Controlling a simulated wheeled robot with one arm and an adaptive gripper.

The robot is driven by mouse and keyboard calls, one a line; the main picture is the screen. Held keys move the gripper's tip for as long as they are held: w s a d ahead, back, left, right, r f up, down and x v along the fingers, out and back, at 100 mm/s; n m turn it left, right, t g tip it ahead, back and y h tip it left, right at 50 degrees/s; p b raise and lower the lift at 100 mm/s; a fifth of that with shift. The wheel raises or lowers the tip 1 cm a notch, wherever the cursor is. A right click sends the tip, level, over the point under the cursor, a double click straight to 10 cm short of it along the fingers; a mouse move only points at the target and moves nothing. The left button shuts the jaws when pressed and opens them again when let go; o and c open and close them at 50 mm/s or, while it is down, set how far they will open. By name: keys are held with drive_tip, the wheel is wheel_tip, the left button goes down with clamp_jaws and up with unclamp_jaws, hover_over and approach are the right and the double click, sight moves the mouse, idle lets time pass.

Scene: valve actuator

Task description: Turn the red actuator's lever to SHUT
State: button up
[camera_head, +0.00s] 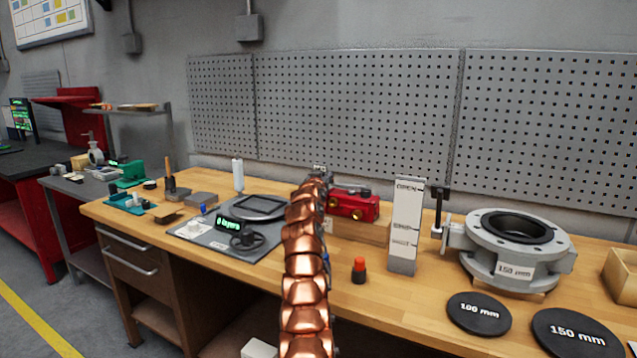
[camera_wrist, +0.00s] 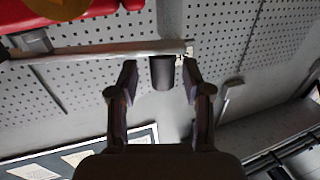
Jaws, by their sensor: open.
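The red actuator (camera_head: 352,204) sits on a wooden block on the bench, right behind my copper arm in the head view. In the wrist view a piece of its red body (camera_wrist: 70,8) shows at the top left. A pale metal lever bar (camera_wrist: 90,51) runs across from there, with a dark cylindrical grip (camera_wrist: 162,73) near its end. My gripper (camera_wrist: 159,68) is open, with one finger on each side of the dark grip. I cannot tell whether either finger touches it. In the head view my arm hides the lever and the fingers.
A white plate marked OPEN (camera_head: 405,228) stands upright right of the actuator; its lower markings are blurred. A grey 150 mm valve body (camera_head: 515,262) and black discs (camera_head: 479,314) lie further right. A red-capped small bottle (camera_head: 359,270) stands in front. A pegboard (camera_head: 350,110) backs the bench.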

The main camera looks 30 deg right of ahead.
drive_tip(key=v, duration=0.6)
drive_tip(key=shift+a, duration=0.15)
idle(0.4)
